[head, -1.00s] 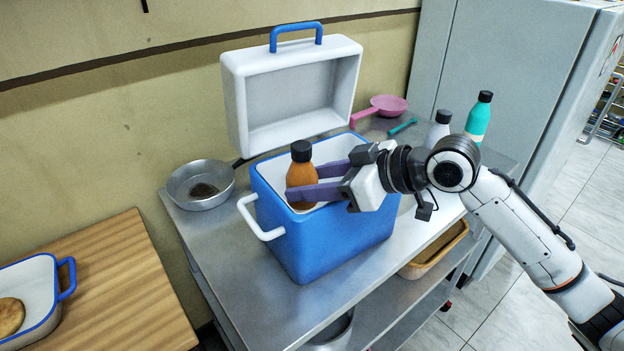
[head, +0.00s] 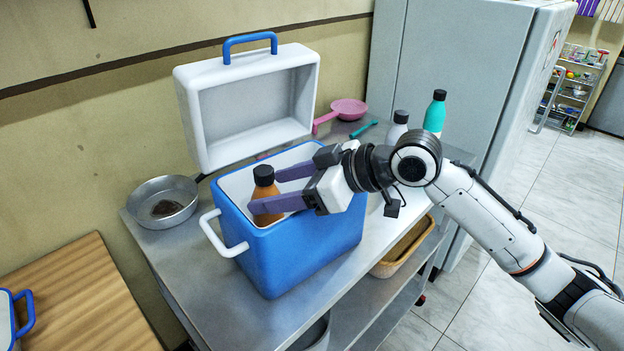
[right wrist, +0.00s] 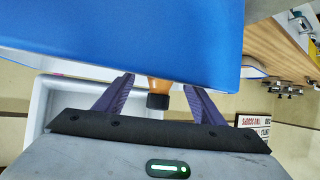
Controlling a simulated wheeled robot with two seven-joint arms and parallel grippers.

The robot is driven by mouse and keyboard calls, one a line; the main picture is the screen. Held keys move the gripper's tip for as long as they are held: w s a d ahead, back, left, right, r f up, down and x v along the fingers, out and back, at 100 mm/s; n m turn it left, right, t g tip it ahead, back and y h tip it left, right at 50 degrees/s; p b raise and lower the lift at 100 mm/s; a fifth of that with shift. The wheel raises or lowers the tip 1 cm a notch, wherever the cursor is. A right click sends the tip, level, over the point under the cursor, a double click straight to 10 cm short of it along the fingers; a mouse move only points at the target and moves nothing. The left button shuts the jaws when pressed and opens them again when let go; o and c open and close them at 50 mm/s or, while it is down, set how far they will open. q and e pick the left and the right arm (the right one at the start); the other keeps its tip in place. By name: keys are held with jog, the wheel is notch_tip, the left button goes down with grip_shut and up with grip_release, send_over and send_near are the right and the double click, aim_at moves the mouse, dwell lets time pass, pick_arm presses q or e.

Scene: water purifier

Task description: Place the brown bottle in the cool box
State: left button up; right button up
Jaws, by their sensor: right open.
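The brown bottle (head: 266,196) with a black cap stands about upright inside the blue cool box (head: 290,255), near its left end. Its lower part is hidden by the box wall. The box's white lid (head: 250,108) is open, tilted back. My right gripper (head: 268,190) reaches over the box from the right, its purple fingers on either side of the bottle. The right wrist view shows the bottle (right wrist: 158,90) between the open fingers, with gaps beside it; the blue box wall fills the top. My left gripper is not in view.
The box stands on a metal table (head: 190,250). A metal pan (head: 163,200) is to its left, a pink pan (head: 347,109) behind right, and white (head: 396,130) and teal (head: 435,113) bottles farther right. A wooden table (head: 80,300) is at lower left.

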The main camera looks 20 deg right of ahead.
jog(key=b+v, duration=0.1)
jog(key=v, duration=1)
jog(key=shift+d+r, duration=0.1)
jog(key=shift+r, duration=0.05)
jog(key=shift+s, duration=0.1)
